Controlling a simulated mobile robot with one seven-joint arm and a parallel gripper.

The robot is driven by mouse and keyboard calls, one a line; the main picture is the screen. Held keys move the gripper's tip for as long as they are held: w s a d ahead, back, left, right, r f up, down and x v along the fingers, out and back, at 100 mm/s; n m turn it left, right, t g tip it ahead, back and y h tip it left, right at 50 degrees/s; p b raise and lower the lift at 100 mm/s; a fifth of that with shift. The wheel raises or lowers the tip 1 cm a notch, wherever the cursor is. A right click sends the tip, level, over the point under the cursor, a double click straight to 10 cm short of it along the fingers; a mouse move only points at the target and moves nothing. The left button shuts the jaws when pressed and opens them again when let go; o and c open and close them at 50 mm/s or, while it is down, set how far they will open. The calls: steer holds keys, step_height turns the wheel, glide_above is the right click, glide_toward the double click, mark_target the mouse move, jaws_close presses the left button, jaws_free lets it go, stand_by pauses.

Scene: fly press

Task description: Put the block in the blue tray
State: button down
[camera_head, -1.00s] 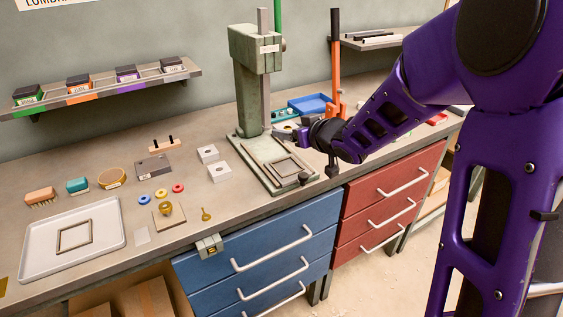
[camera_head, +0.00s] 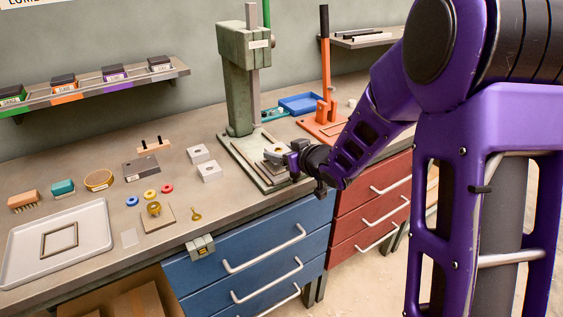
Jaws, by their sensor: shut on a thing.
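My gripper (camera_head: 290,158) is shut on a small light grey block (camera_head: 276,151), partly hidden by the fingers. It appears over the right side of the green fly press base (camera_head: 238,151). I cannot tell whether the block touches the base. The blue tray (camera_head: 318,109) lies farther back on the bench, behind my gripper and left of the orange press's lever. It looks empty where I can see into it.
The green press column (camera_head: 238,95) stands left of the tray, and the orange lever press (camera_head: 326,110) stands to its right. Pale blocks with holes (camera_head: 208,171) sit left of the press. A white tray (camera_head: 85,252) lies at front left.

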steer(key=shift+f, duration=1.05)
steer(key=shift+f, duration=0.25)
steer(key=shift+c, duration=0.2)
jaws_free()
